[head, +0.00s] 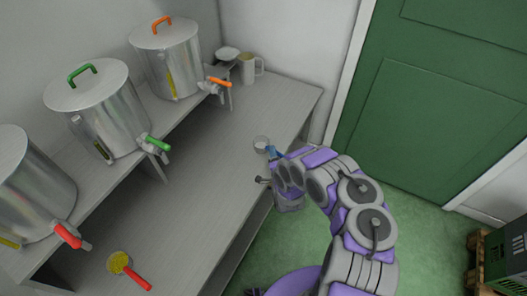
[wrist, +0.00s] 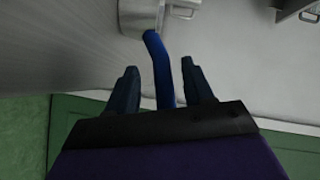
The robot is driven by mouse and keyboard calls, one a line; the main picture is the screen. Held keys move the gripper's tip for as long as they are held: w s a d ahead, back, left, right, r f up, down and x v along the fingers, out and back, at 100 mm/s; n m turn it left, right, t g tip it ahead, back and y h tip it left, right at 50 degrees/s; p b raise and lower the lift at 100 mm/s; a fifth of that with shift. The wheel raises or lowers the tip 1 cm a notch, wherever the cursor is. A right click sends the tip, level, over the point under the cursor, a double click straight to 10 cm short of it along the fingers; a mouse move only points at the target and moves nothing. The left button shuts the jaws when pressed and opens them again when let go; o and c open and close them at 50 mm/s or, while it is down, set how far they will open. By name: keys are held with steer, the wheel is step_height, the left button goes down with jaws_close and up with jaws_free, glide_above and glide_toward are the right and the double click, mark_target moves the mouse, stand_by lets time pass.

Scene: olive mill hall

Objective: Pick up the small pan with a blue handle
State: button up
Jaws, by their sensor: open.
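The small pan (head: 261,143) with a blue handle (head: 272,152) sits near the right front edge of the grey table in the head view. In the wrist view the metal pan body (wrist: 141,16) is at the top, partly cut off by the frame. Its blue handle (wrist: 160,70) runs down between the two dark fingers of my gripper (wrist: 161,85). The fingers are open, one on each side of the handle, with visible gaps. In the head view my gripper (head: 272,170) is at the table edge by the handle, its fingers mostly hidden by my arm.
A pan with a red handle (head: 119,263) holds something yellow at the table's front left. Metal tanks with taps, including a green-handled tank (head: 97,105), stand on a raised shelf. The table's middle (head: 205,170) is clear.

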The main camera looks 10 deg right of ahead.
steer(key=shift+c, duration=0.5)
jaws_close()
steer(key=shift+r, duration=0.1)
